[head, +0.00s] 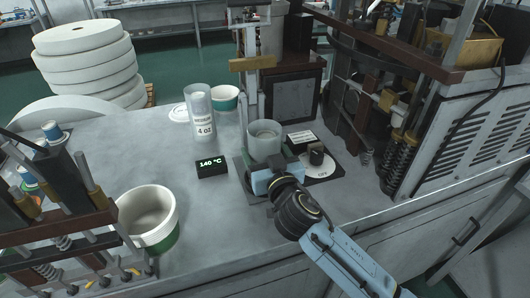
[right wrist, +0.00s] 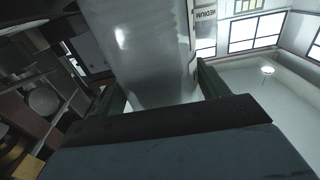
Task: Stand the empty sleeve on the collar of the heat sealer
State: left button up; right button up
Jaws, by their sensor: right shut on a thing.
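A grey, translucent sleeve (head: 265,146) is upright at the heat sealer, below the sealer's column (head: 250,88). A pale round shape shows inside its open top. My right gripper (head: 277,180) is shut on the sleeve's near side, low down. In the right wrist view the sleeve (right wrist: 145,60) fills the space between my fingers (right wrist: 160,103). The sealer's collar is hidden by the sleeve and gripper, so I cannot tell whether the sleeve's bottom touches it. My left gripper is not in view.
A clear tube (head: 198,112) labelled medium 4 oz stands back left. A 140 °C display (head: 212,164) and a dial knob (head: 316,153) flank the sealer. A white and green tub (head: 150,218) stands front left. Machinery (head: 370,100) crowds the right. The table's middle left is clear.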

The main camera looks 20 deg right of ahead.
jog(key=o, duration=1)
jog(key=shift+f, duration=0.15)
jog(key=shift+c, duration=0.2)
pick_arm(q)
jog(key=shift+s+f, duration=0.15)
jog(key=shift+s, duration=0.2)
pick_arm(e)
jog(key=shift+r, duration=0.2)
pick_arm(q)
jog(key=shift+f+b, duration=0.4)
jog(key=shift+b, duration=0.05)
pick_arm(e)
jog(key=s, duration=1.2)
jog(key=shift+d, duration=0.25)
